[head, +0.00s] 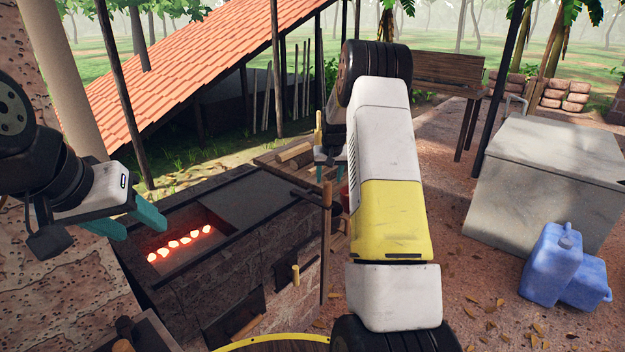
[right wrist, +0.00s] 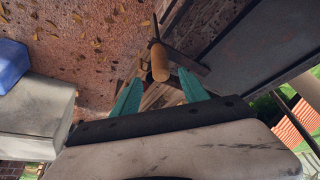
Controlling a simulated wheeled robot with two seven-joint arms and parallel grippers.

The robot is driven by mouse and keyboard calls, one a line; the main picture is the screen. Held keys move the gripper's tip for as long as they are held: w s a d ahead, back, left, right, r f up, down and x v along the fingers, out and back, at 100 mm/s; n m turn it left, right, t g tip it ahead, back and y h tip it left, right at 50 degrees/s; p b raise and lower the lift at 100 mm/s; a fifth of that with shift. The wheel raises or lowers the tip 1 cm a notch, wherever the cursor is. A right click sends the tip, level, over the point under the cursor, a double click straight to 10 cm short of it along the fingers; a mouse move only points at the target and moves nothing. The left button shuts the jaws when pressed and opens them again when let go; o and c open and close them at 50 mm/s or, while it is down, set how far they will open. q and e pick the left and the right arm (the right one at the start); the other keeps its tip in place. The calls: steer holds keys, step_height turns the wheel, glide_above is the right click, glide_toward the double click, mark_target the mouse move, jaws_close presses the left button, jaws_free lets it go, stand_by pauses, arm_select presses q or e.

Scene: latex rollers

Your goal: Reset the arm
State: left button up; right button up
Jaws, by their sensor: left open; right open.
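My left gripper (head: 130,222) is at the left of the head view, its teal fingers apart and empty, in front of the stove's left edge. My right arm crosses the middle of the head view and hides part of the scene behind it. In the right wrist view my right gripper (right wrist: 160,94) has its teal fingers spread apart with nothing clamped between them. A wooden handle (right wrist: 160,64) shows past the fingertips there. I cannot tell how far it is from them.
The brick stove (head: 255,205) has glowing coals (head: 180,243) in its open top. A concrete block (head: 550,185) and blue jugs (head: 553,263) stand at the right. A wooden bench (head: 435,70) is behind. Open ground lies between my right arm and the block.

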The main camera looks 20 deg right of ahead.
steer(key=shift+s+r, duration=0.15)
steer(key=shift+r, duration=0.1)
steer(key=s+a+r+y, duration=0.1)
steer(key=s+a+r, duration=0.2)
steer(key=s+r, duration=0.3)
steer(key=s+a+r+n+t, duration=0.1)
steer(key=s+a+r, duration=0.2)
steer(key=s+r, duration=0.35)
steer(key=s+a+r+y, duration=0.1)
steer(key=s+a+r, duration=0.35)
steer(key=r, duration=0.25)
steer(key=s+a+n, duration=0.1)
steer(key=s+a, duration=0.2)
steer(key=s, duration=1)
steer(key=s+a+n+y, duration=0.1)
steer(key=s+a, duration=0.2)
steer(key=s, duration=0.9)
steer(key=shift+s+a+r+t, duration=0.25)
steer(key=shift+s+r+t, duration=0.1)
steer(key=shift+r+t, duration=0.1)
